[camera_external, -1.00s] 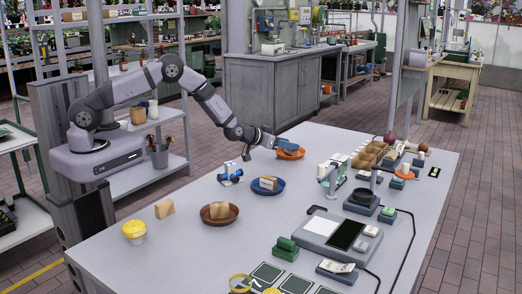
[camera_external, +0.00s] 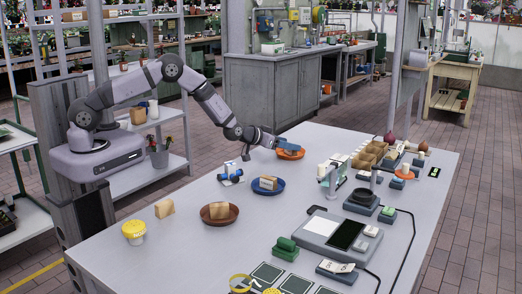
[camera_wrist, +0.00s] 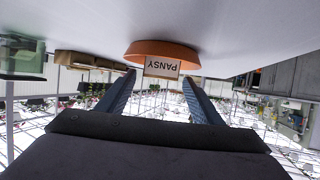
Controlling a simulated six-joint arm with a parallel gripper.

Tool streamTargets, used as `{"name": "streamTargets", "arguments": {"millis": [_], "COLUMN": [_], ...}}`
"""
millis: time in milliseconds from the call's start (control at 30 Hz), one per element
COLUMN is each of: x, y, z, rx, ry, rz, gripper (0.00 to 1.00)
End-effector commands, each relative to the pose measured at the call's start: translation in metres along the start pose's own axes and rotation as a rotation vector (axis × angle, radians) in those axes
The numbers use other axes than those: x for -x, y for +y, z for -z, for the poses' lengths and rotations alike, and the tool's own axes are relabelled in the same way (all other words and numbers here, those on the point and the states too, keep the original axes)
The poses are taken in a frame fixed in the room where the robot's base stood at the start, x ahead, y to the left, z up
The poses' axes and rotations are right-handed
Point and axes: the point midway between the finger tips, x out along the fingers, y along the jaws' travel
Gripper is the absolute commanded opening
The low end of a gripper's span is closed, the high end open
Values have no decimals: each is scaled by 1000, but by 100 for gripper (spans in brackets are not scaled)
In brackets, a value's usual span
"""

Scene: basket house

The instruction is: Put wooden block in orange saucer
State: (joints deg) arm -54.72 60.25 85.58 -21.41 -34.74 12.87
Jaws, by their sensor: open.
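The orange saucer (camera_external: 291,156) stands at the far end of the table. In the upside-down wrist view, the orange saucer (camera_wrist: 160,47) has a wooden block (camera_wrist: 162,68) labelled PANSY in it. My gripper (camera_external: 274,142) is beside the saucer at its left in the external view, mostly hiding that block. In the wrist view my gripper (camera_wrist: 159,76) is open, with one finger on each side of the block and a gap to each. Other wooden blocks are on the bare table (camera_external: 164,208), in the brown saucer (camera_external: 219,211) and in the blue saucer (camera_external: 268,183).
A blue and white object (camera_external: 230,175) lies left of the blue saucer (camera_external: 268,192). A grey scale-like device (camera_external: 335,236) and several small items fill the right side. The brown saucer (camera_external: 219,221) is mid-table.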

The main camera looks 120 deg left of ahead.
Motion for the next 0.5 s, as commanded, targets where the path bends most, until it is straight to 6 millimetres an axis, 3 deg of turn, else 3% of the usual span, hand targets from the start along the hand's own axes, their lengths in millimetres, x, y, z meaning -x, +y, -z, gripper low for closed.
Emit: {"name": "streamTargets", "arguments": {"millis": [267,500], "x": [27,63], "y": [1,1], "z": [-1,-1], "rx": [-1,0], "ry": [-1,0], "rz": [-2,-2], "gripper": [60,60]}}
